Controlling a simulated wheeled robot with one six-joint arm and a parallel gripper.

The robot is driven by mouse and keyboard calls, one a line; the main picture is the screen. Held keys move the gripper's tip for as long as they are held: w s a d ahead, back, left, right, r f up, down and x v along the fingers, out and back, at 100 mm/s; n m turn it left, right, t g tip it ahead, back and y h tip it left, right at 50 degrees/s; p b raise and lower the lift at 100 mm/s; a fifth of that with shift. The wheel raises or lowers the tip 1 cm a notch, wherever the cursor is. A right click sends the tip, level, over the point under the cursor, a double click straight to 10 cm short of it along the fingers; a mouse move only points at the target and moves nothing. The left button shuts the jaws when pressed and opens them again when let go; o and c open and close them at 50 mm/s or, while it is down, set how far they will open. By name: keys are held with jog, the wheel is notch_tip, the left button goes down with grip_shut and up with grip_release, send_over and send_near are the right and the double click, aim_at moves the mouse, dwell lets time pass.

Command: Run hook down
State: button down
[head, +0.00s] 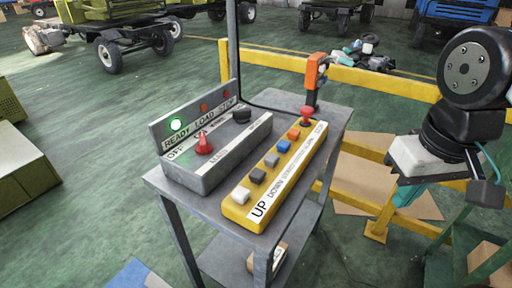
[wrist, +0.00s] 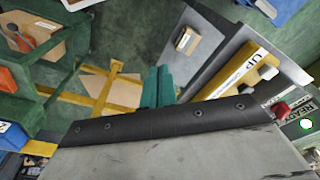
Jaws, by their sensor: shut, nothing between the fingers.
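A yellow control pendant (head: 287,181) lies on the grey cart top and also shows in the wrist view (wrist: 228,79). At its near end is a white button (head: 240,194) beside the label UP. Behind it is a dark button (head: 257,175) beside the label DOWN. Grey, blue and orange buttons and a red mushroom knob (head: 306,117) follow. My gripper (wrist: 158,87) has teal fingers closed together with nothing between them. In the head view it is at the right, apart from the pendant and partly hidden by my wrist. I cannot make out a hook.
A grey panel (head: 222,158) with a lit green READY lamp (head: 176,124), a red lever (head: 203,144) and a black knob stands left of the pendant. An orange tool (head: 314,76) stands upright at the cart's back. A post and yellow rails (head: 385,82) are behind.

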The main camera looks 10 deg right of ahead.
jog(key=shift+w, duration=0.1)
notch_tip(320, 180, up, 5)
jog(key=n+g, duration=0.1)
jog(key=n, duration=2.7)
send_over(259, 173)
jog(key=shift+a, duration=0.1)
jog(key=shift+f, duration=0.1)
notch_tip(259, 173, down, 14)
jog(key=shift+r, duration=0.1)
